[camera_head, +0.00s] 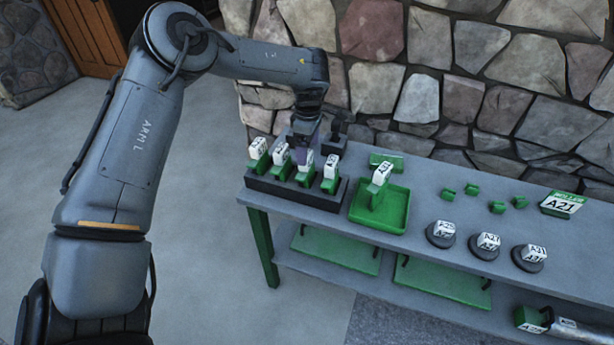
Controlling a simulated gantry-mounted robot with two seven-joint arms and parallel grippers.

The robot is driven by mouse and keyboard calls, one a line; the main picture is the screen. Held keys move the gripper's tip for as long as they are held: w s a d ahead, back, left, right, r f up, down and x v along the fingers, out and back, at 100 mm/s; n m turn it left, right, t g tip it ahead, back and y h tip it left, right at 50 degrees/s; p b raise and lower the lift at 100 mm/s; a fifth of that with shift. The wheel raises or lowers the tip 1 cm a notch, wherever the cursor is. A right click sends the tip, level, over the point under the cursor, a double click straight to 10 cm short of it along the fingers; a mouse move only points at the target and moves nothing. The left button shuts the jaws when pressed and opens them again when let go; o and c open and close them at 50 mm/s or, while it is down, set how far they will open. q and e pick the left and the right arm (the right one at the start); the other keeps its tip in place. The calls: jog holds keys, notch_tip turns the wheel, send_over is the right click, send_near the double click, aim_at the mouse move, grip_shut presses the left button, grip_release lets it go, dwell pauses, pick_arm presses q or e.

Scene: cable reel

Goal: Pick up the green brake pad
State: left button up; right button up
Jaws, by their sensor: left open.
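Several green pieces with white labelled tops stand upright in a black rack (318,201) on the bench. They include a left one (256,160), a middle one (304,176) and a right one (330,180). Another green piece (377,192) with a white top stands in a green tray (393,220). Several small green blocks lie further right, one of them near the middle (472,189). I cannot tell which piece is the brake pad. My left gripper (305,152) is open, pointing down over the rack's middle; its fingertips are partly unclear among the pieces. My right gripper is not in view.
Three dark round bases with white labelled blocks, one at left (440,236), stand along the bench front. A green and white A21 sign (562,204) lies at back right. A stone wall (460,80) rises behind. Green panels (337,250) lie on the lower shelf.

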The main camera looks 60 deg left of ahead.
pick_arm(q)
notch_tip(320, 180, down, 4)
jog(key=shift+s+f+b, duration=0.1)
jog(key=shift+s+b, duration=0.05)
jog(key=shift+b, duration=0.35)
jog(key=shift+c, duration=0.3)
grip_shut()
notch_tip(320, 180, up, 21)
jog(key=p, duration=1.4)
dwell(0.5)
dwell(0.5)
